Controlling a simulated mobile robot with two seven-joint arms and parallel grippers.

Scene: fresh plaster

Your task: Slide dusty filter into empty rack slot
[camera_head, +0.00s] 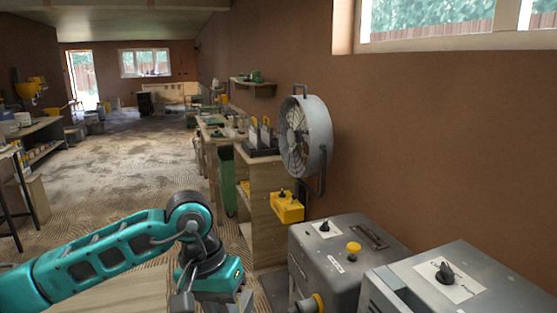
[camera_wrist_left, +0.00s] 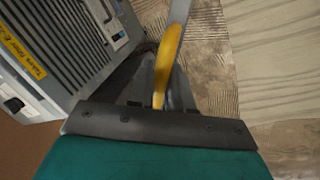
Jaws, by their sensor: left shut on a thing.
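My left gripper (camera_wrist_left: 160,98) is shut on a thin piece with a curved yellow edge (camera_wrist_left: 167,60) and a grey strip beside it, seen nearly edge-on in the wrist view. This looks like the filter, but its face and any dust on it cannot be made out. In the head view my left gripper (camera_head: 212,301) is low at the bottom edge, and what it holds is not clear there. A dark rack (camera_head: 262,152) with upright panels and yellow tops stands on the bench beyond it. Its empty slot cannot be picked out. My right gripper is not in view.
A grey louvred machine (camera_wrist_left: 62,45) with a yellow label is close on the left in the wrist view. In the head view grey machine boxes (camera_head: 345,262) stand at the right, a yellow box (camera_head: 287,208) hangs on the bench end, and a round fan (camera_head: 306,138) is by the wall.

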